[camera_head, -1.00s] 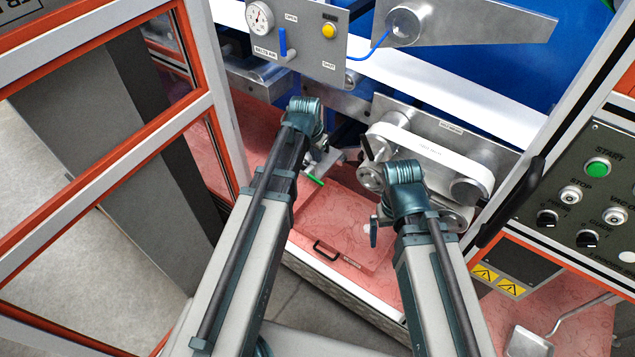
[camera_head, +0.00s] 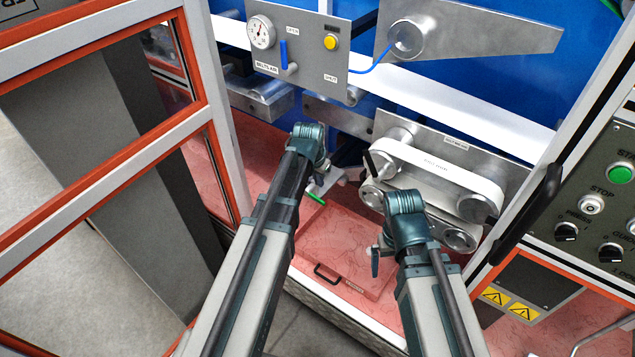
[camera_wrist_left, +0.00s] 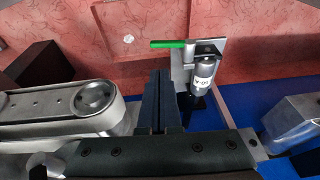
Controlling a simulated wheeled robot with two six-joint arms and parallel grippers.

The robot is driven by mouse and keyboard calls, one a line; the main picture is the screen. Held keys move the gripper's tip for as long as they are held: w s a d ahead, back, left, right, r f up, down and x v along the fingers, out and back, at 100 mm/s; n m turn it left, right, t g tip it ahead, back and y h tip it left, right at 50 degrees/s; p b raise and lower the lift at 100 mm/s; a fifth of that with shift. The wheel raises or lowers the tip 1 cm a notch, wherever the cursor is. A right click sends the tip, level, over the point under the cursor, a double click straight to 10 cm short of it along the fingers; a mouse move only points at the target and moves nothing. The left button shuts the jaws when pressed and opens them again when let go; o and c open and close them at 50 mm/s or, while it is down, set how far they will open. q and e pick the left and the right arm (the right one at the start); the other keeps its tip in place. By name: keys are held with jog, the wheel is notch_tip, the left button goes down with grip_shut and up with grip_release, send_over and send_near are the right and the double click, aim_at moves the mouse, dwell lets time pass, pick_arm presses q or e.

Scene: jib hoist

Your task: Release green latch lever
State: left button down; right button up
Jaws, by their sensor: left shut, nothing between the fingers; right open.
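The green latch lever (camera_head: 316,198) shows in the head view just below my left wrist, above the reddish floor of the machine. In the left wrist view the green lever (camera_wrist_left: 167,44) lies level, joined to a grey metal bracket and a labelled cylinder (camera_wrist_left: 203,72). My left gripper (camera_wrist_left: 160,78) is shut and empty; its dark fingers appear below the lever in that view, and I cannot tell whether they touch it. In the head view my left wrist hides its fingertips. My right gripper (camera_head: 403,222) is open beside the belt unit, its fingers mostly hidden by its own wrist.
A white belt unit (camera_head: 440,172) stands close to my right gripper. A gauge panel (camera_head: 297,50) with a blue lever and yellow button is above. An orange-edged door frame (camera_head: 213,110) is left. A control panel (camera_head: 590,215) is right. A black-handled cover (camera_head: 350,255) lies below.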

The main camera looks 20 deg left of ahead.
aim_at(320, 199)
pick_arm(q)
jog(key=b+x, duration=0.2)
jog(key=x, duration=0.1)
jog(key=b+x, duration=0.3)
jog(key=s+b+x, duration=0.1)
jog(key=b+x, duration=0.1)
jog(key=shift+w+a+f+b, duration=0.2)
jog(key=shift+a+f+b, duration=0.15)
jog(key=shift+f, duration=0.2)
